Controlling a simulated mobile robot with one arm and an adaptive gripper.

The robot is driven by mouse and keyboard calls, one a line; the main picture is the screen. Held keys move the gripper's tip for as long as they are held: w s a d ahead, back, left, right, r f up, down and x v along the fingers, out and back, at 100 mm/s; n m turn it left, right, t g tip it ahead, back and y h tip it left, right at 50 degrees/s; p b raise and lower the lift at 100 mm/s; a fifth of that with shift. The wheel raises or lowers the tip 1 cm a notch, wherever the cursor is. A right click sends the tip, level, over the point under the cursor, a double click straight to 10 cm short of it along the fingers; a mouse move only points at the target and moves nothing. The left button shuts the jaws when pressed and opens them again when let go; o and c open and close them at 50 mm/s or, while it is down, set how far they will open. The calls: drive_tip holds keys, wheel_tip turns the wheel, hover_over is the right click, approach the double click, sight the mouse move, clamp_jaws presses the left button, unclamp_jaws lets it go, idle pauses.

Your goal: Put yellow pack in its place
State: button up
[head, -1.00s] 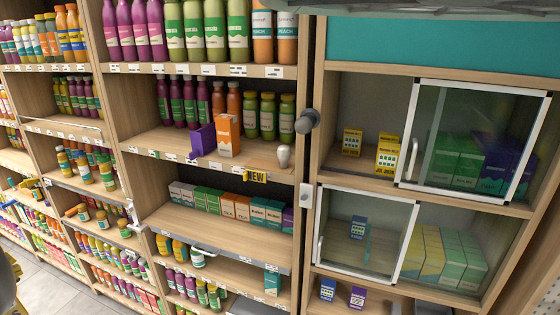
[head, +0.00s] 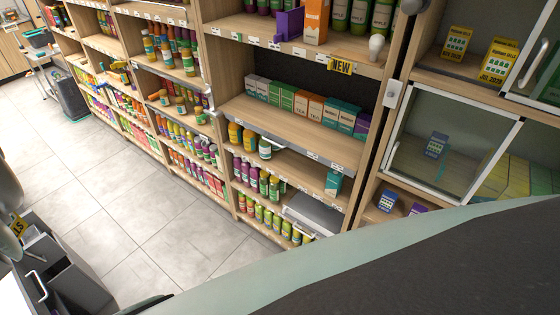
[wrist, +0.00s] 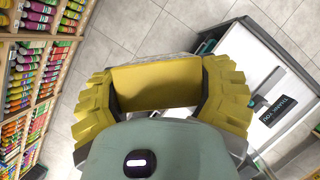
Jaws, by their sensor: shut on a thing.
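In the wrist view my gripper (wrist: 160,98) has its yellow ribbed fingers closed from both sides on a yellow pack (wrist: 155,87). The pack's plain yellow face shows between the fingers, with a pale edge at its top. The pack does not clearly show in the head view. In the head view a lower glass-fronted compartment (head: 450,145) holds yellow and green boxes (head: 490,180) at its right, partly hidden by my arm. A small blue card (head: 436,145) stands behind the glass at its left.
Open wooden shelves (head: 290,125) hold a row of tea boxes, bottles and jars. Yellow date cards (head: 498,61) stand in the upper cabinet compartment. A white counter (wrist: 280,75) with a dark "thank you" sign lies right in the wrist view. The tiled floor (head: 120,190) is clear.

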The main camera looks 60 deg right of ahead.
drive_tip(key=a+f+n+t+h+b, duration=0.1)
drive_tip(key=a+f+n+b, duration=0.1)
drive_tip(key=a+f+n, duration=0.1)
drive_tip(key=shift+a+f+b, duration=0.35)
drive_tip(key=shift+a+f, duration=0.55)
drive_tip(key=shift+f, duration=0.25)
